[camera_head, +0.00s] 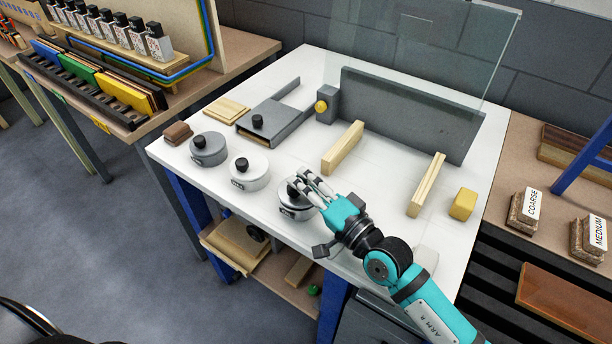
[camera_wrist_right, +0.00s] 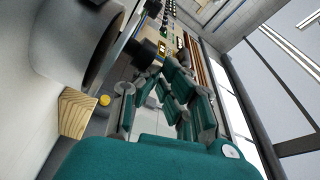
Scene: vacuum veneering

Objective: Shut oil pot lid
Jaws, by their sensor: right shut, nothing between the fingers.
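Three round pots with black knobs stand along the front of the white table: a grey pot (camera_head: 208,150), a pale pot (camera_head: 249,173) and a third pot (camera_head: 294,210). Their labels are too small to read, so I cannot tell which is the oil pot. My right gripper (camera_head: 306,186) is shut and empty, its fingers at the top of the third pot beside its knob (camera_head: 292,189). The fingers partly cover that lid; whether it is fully seated or touched is unclear. The right wrist view shows the gripper's teal fingers (camera_wrist_right: 170,95). My left gripper is out of view.
A grey fixture (camera_head: 272,121) with a black knob lies behind the pots. Two wooden strips (camera_head: 343,148) (camera_head: 427,184) and a yellow block (camera_head: 463,204) are right of the pots. A grey upright panel (camera_head: 410,112) and clear sheet stand at the back. A brown block (camera_head: 178,133) is left.

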